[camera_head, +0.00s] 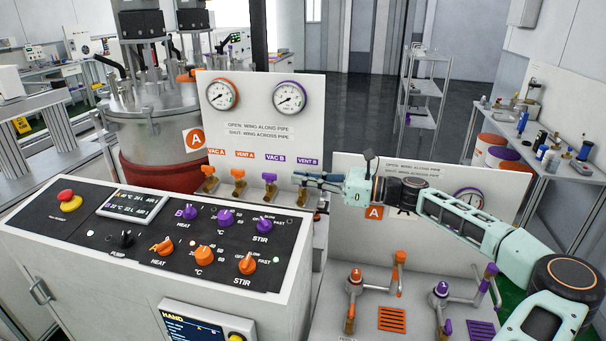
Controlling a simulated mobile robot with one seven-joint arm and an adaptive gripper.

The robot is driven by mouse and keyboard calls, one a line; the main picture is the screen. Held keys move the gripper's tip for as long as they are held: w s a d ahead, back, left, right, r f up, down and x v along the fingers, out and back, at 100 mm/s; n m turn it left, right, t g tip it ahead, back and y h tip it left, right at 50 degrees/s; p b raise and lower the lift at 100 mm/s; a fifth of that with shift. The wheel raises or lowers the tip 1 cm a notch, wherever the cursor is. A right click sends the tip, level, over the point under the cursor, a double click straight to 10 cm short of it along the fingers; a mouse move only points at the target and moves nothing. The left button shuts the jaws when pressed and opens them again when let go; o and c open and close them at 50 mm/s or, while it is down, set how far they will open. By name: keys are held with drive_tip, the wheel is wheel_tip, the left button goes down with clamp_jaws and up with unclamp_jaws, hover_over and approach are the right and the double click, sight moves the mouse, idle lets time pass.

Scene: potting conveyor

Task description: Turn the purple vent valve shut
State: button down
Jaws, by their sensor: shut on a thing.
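The VENT B label (308,161) is the rightmost of the row of valve labels on the white gauge panel (265,120). The purple vent valve below it is mostly hidden by my gripper, so I cannot tell whether its wing lies along or across the pipe. My gripper (300,178) reaches in from the right, its dark fingers level and shut on the purple vent valve. The purple VAC B valve (270,180) stands just left of my fingertips, apart from them.
The orange VENT A (238,178) and VAC A (209,173) valves stand further left. The control console (150,235) with its knobs lies in front. A second gauge panel (350,215) stands behind my arm. Orange (356,278) and purple (441,290) levers stand below my arm.

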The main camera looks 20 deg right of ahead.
drive_tip(key=shift+g+y, duration=0.3)
drive_tip(key=shift+g, duration=0.1)
drive_tip(key=c, duration=2.1)
unclamp_jaws()
drive_tip(key=v, duration=1.2)
